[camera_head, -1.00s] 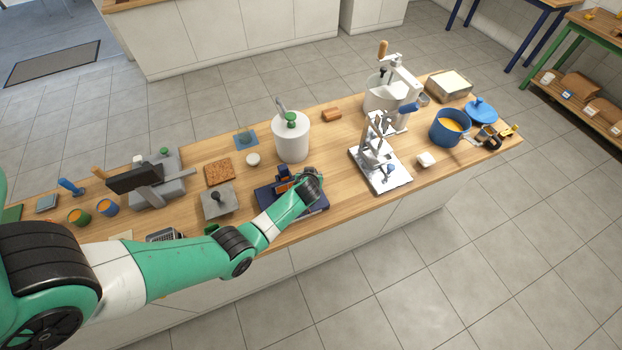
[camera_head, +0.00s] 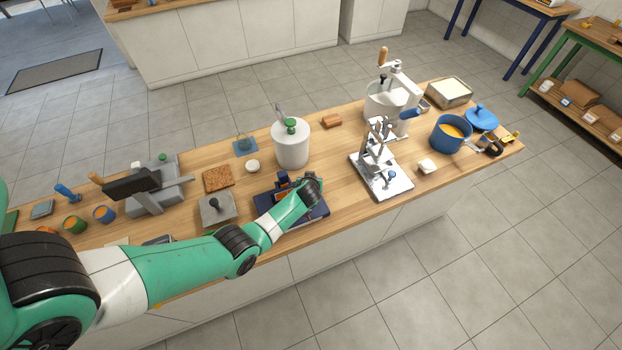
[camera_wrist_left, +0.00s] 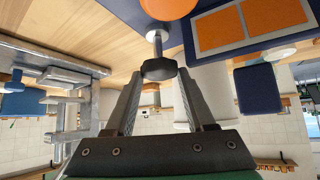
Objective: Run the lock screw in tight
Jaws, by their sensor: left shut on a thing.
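The lock screw shows in the left wrist view as a dark faceted knob (camera_wrist_left: 158,69) on a short steel shank, which runs up to a pale collar and a round orange part (camera_wrist_left: 168,8). My left gripper (camera_wrist_left: 158,77) is shut on the knob, one finger on each side. In the head view my left gripper (camera_head: 311,186) is over the right part of a dark blue base (camera_head: 263,200), and my arm hides much of that base. How deep the screw sits cannot be told. My right gripper is not in view.
A white canister (camera_head: 291,150) with a green knob stands behind the base. A metal lever press (camera_head: 380,175) stands to the right, and a grey plate with a black knob (camera_head: 216,209) to the left. Bare wood lies between base and press.

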